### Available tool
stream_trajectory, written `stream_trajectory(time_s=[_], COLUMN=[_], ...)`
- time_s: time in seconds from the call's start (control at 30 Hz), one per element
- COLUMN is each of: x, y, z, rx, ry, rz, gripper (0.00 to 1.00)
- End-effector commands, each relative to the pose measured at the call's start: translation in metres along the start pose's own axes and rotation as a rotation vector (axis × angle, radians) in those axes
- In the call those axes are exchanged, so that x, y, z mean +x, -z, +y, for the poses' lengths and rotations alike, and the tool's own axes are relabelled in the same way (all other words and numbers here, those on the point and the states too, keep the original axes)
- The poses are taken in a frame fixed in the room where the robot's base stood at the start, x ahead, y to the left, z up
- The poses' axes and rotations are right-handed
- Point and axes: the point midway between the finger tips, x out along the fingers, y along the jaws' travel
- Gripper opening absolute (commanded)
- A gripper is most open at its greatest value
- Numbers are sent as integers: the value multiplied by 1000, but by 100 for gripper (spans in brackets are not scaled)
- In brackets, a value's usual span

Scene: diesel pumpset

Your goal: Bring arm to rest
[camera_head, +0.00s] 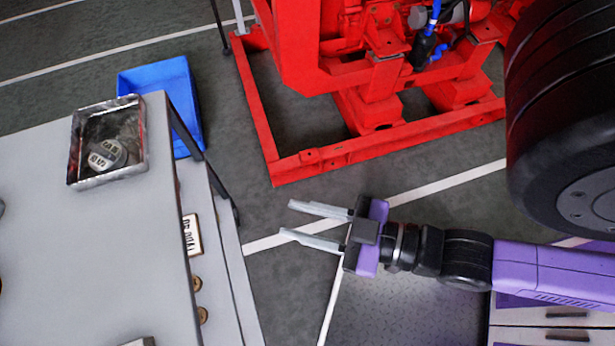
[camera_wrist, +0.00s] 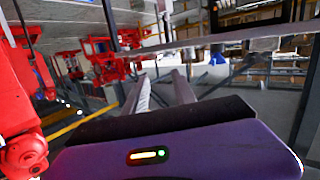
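My gripper (camera_head: 288,220) is in the middle of the head view, at the end of my purple and black arm, which reaches in from the right. Its two long grey fingers point left and are spread apart, with nothing between them. In the wrist view the fingers (camera_wrist: 162,92) also stand apart and empty, pointing away over the purple gripper body. The gripper is over open floor, between the grey workbench and the red pumpset frame, and touches neither.
The grey workbench (camera_head: 105,255) fills the left, bearing a metal tray (camera_head: 75,150) with a round part in it. A blue bin (camera_head: 188,98) stands behind it. The red pumpset frame (camera_head: 330,160) is at the top, a large black tyre (camera_head: 540,110) at the right.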

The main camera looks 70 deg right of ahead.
Motion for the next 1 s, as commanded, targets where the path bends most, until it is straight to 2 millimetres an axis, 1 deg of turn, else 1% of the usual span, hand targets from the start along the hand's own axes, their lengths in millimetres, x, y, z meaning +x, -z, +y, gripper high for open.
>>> stream_trajectory(time_s=[0.03, 0.1, 0.2, 0.47, 0.53, 0.7, 0.8, 1.0], x=[-10, -19, -24, -25, -26, -28, -28, -28], y=[-6, -11, -15, -15, -11, 7, 4, 3], z=[5, 10, 13, 14, 14, 15, 15, 15], rx=[25, 54, 73, 77, 76, 75, 75, 75], ry=[0, -2, -4, -4, -4, -4, -4, -4], rz=[-43, -80, -108, -110, -109, -109, -108, -108], gripper=[32, 32, 32, 32, 32, 32, 32, 32])
